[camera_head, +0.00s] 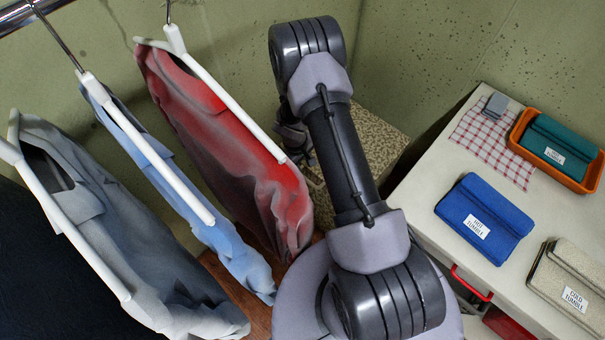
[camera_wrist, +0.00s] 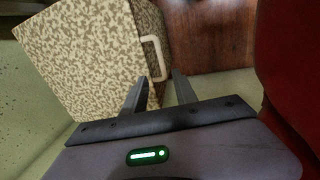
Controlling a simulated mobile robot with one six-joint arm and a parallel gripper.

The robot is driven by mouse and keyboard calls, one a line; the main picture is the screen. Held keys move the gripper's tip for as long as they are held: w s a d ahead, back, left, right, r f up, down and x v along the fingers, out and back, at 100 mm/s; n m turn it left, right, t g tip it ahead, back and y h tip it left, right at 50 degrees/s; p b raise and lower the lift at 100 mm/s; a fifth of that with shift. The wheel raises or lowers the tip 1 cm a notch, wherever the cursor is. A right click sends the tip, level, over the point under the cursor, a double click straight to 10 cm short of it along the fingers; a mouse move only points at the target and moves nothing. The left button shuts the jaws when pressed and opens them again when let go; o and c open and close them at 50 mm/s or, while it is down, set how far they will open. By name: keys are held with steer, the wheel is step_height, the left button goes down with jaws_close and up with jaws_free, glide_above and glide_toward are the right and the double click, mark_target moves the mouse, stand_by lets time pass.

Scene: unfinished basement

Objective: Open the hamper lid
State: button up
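The hamper (camera_wrist: 85,55) is a box with a speckled beige and brown surface, upper left in the wrist view. A pale loop handle (camera_wrist: 152,55) stands at its right edge. No gap or opening shows in the hamper, so the lid looks closed. In the head view a speckled patch of the hamper (camera_head: 372,128) shows behind my arm; the rest is hidden. My gripper (camera_wrist: 161,76) has its two dark fingers apart and empty, with the tips close to the handle's lower end. I cannot tell whether they touch it. My arm mostly hides the gripper in the head view.
Grey, blue and red garments (camera_head: 230,130) hang on white hangers close left of my arm. A white table (camera_head: 425,195) at right holds a blue folded bundle (camera_head: 485,218), a beige one (camera_head: 570,285) and an orange tray (camera_head: 588,180). Wooden flooring (camera_wrist: 210,35) lies beyond the handle.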

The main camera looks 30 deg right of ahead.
mark_target(308, 180)
steer(key=f+b, duration=0.1)
steer(key=f, duration=0.3)
steer(key=d+f+b, duration=0.1)
steer(key=f, duration=0.3)
steer(key=d+f+b, duration=0.1)
steer(key=f, duration=0.4)
steer(key=shift+w+d+b, duration=0.1)
steer(key=shift+w+b, duration=0.2)
steer(key=shift+w, duration=0.05)
jaws_close()
stand_by(0.5)
